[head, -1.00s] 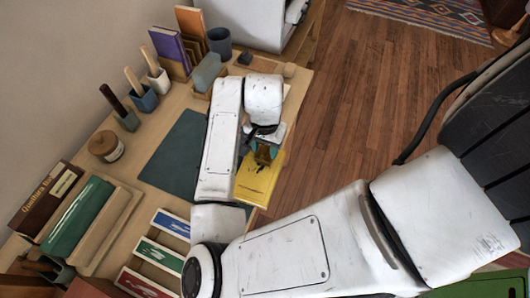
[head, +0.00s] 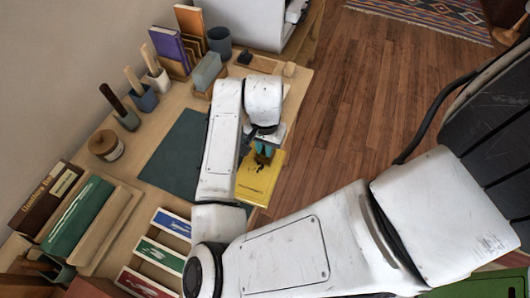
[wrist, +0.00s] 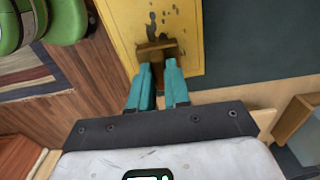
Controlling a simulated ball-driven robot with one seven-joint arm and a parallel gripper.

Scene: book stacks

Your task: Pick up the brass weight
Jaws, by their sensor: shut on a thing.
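My gripper (wrist: 160,66) has teal fingers and is shut on the brass weight (wrist: 157,47), a small brown-gold piece at the fingertips in the wrist view. The weight is over the yellow book (wrist: 150,14), which has dark worn patches. I cannot tell whether the weight still touches the book. In the head view my gripper (head: 263,152) is above the yellow book (head: 257,182) at the right edge of the desk. The weight is mostly hidden there by the fingers.
A dark green mat (head: 172,160) lies left of the book. Open wooden floor (head: 350,105) lies to the right.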

